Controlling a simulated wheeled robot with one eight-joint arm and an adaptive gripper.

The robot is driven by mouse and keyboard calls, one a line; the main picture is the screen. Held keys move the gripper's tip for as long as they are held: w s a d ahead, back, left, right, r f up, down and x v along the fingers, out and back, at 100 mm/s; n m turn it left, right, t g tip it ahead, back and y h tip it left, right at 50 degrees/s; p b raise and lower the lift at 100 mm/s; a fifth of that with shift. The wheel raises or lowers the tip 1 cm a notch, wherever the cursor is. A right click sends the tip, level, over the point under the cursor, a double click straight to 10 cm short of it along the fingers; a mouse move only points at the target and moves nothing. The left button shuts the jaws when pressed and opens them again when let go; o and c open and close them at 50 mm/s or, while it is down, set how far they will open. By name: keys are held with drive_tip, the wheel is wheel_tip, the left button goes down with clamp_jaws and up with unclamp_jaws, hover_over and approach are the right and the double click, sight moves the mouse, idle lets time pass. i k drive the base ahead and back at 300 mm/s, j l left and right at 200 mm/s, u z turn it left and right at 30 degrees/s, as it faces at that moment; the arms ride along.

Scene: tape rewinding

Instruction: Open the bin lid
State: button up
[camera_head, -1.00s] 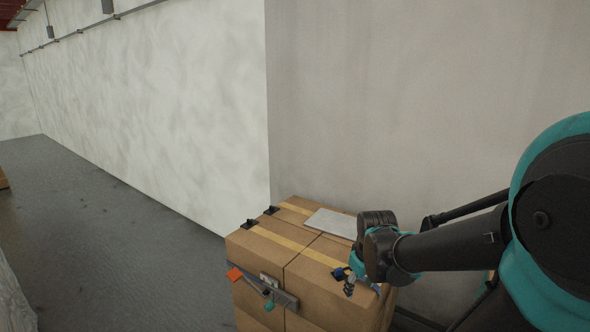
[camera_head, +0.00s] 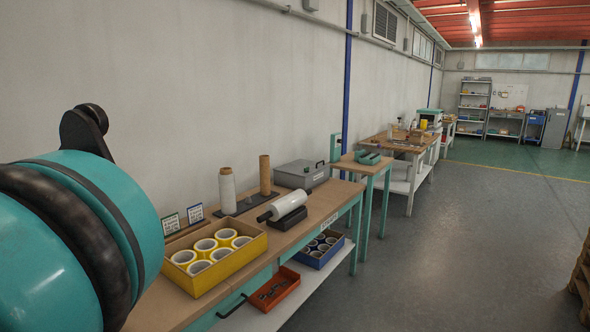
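A grey box (camera_head: 297,176) with a flat top and a dark handle (camera_head: 319,165) stands on the workbench (camera_head: 322,206) against the wall. It looks like the lidded bin, and its top appears closed. My gripper is not in view. Only a teal and black part of my arm fills the lower left, well apart from the grey box.
A yellow tray (camera_head: 239,262) of several tape rolls sits at the bench's near end. A white roll on a dark stand (camera_head: 289,219) and two upright rolls are near the box. Below are a red tray (camera_head: 274,290) and a blue crate (camera_head: 320,260).

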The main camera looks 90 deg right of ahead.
sight(296, 167)
drive_tip(key=z, duration=3.05)
drive_tip(key=i+l+u, duration=0.15)
drive_tip(key=i+l, duration=0.35)
drive_tip(key=i+l+u, duration=0.15)
drive_tip(key=i+l, duration=0.4)
drive_tip(key=i+l+u, duration=0.15)
drive_tip(key=i+l, duration=0.4)
drive_tip(key=i+l+u, duration=0.15)
drive_tip(key=i+l, duration=0.35)
drive_tip(key=l, duration=0.3)
